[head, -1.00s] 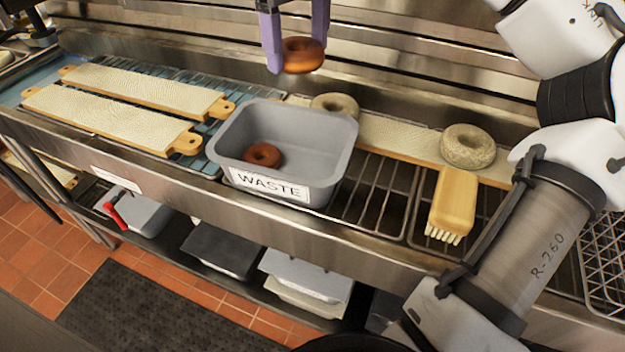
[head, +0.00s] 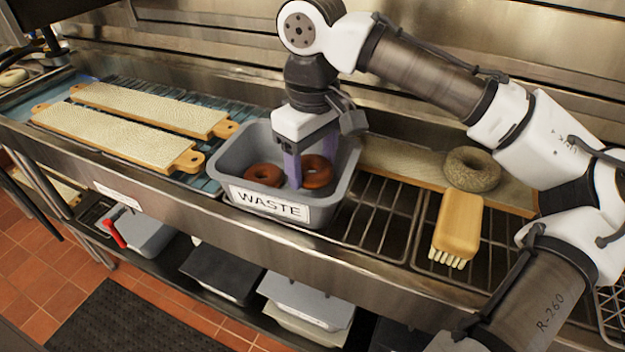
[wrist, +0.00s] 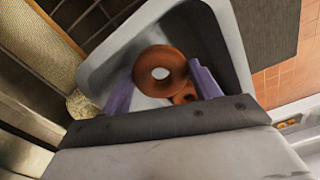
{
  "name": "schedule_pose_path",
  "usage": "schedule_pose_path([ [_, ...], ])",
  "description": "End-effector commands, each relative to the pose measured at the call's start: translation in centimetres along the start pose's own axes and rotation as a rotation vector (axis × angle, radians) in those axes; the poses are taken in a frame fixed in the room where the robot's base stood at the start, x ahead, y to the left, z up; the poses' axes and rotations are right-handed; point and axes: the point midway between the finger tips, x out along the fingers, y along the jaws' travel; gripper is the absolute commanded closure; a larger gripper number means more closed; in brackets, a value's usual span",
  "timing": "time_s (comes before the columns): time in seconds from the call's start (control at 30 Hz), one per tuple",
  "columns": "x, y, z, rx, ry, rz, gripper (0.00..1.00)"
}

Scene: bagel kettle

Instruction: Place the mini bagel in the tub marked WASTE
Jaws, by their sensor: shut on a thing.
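The grey tub marked WASTE (head: 226,160) stands on the wire rack of the counter, its label facing the front. My gripper (head: 305,180) points down inside the tub, its purple fingers shut on a brown mini bagel (head: 318,172). In the wrist view the held bagel (wrist: 161,72) sits between the fingers (wrist: 160,85) over the tub (wrist: 232,40). A second brown bagel (head: 264,175) lies in the tub to the left; in the wrist view it is partly hidden behind the held one (wrist: 184,94). I cannot tell whether the held bagel touches the tub floor.
A seeded bagel (head: 472,169) lies on a board (head: 400,163) right of the tub. A wooden brush (head: 459,222) rests at the front right. Two cloth-covered boards (head: 110,135) lie to the left. A steel wall stands close behind.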

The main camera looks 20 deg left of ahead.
Motion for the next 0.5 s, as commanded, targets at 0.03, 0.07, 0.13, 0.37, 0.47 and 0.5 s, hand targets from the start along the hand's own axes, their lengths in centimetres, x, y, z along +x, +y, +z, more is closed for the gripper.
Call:
schedule_pose_path([
  [0.03, 0.3, 0.0, 0.0, 0.0, 0.0, 0.0, 0.6],
  [0.07, 0.5, 0.0, 0.0, 0.0, 0.0, -0.001, 0.6],
  [0.13, 1.2, 0.0, 0.0, 0.0, -0.001, -0.001, 0.6],
  [0.37, 4.3, 0.0, 0.1, 0.0, -0.001, 0.0, 0.6],
  [0.47, 4.4, 0.0, 0.0, 0.0, 0.001, 0.0, 0.6],
  [0.5, 4.4, 0.0, 0.0, 0.0, 0.001, 0.0, 0.6],
])
